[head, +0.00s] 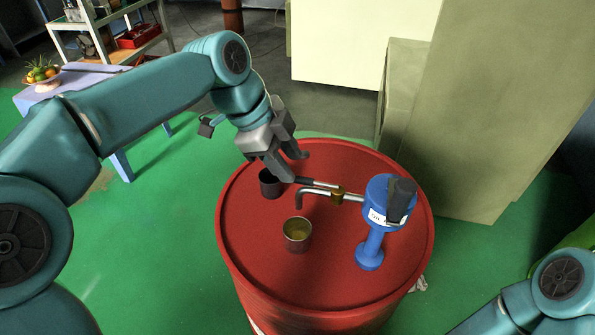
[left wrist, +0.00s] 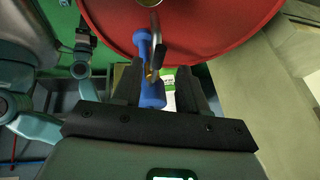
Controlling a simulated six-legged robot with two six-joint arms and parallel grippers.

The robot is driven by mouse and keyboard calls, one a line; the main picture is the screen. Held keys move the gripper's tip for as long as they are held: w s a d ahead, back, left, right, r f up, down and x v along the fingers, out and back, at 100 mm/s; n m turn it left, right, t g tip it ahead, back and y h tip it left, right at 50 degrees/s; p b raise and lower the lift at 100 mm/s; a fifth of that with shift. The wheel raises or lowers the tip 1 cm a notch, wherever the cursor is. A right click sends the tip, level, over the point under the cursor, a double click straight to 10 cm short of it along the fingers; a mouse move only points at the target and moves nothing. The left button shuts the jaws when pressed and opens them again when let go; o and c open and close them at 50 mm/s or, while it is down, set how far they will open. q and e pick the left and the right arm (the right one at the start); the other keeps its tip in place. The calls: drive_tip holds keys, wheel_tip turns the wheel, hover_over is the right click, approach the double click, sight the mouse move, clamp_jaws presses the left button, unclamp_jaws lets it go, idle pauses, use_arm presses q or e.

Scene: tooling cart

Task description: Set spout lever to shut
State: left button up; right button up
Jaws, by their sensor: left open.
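The spout lever (head: 318,184) is a thin metal rod with a dark grip. It runs left from a brass valve (head: 338,194), nearly alongside the bent metal spout (head: 312,193). The spout comes out of a blue dispenser (head: 370,248) on the red drum (head: 260,265). My left gripper (head: 294,168) is open at the grip end of the lever; I cannot tell whether it touches. In the left wrist view the fingers (left wrist: 160,88) are apart, with the blue dispenser (left wrist: 152,95) and brass part beyond them. My right gripper is out of view.
A metal cup (head: 297,236) with yellowish liquid stands on the drum below the spout. A dark cup (head: 269,186) stands behind it, partly behind my left gripper. A pale cabinet (head: 480,130) rises close behind the drum. The drum's front left top is clear.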

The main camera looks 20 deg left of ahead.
sight(301, 178)
use_arm(q)
drive_tip(key=x, duration=0.3)
drive_tip(key=shift+s+d, duration=0.2)
drive_tip(key=shift+w+d+f, duration=0.15)
drive_tip(key=shift+f, duration=0.15)
drive_tip(key=shift+a, duration=0.3)
drive_tip(key=shift+d, duration=0.15)
drive_tip(key=c, duration=0.5)
clamp_jaws()
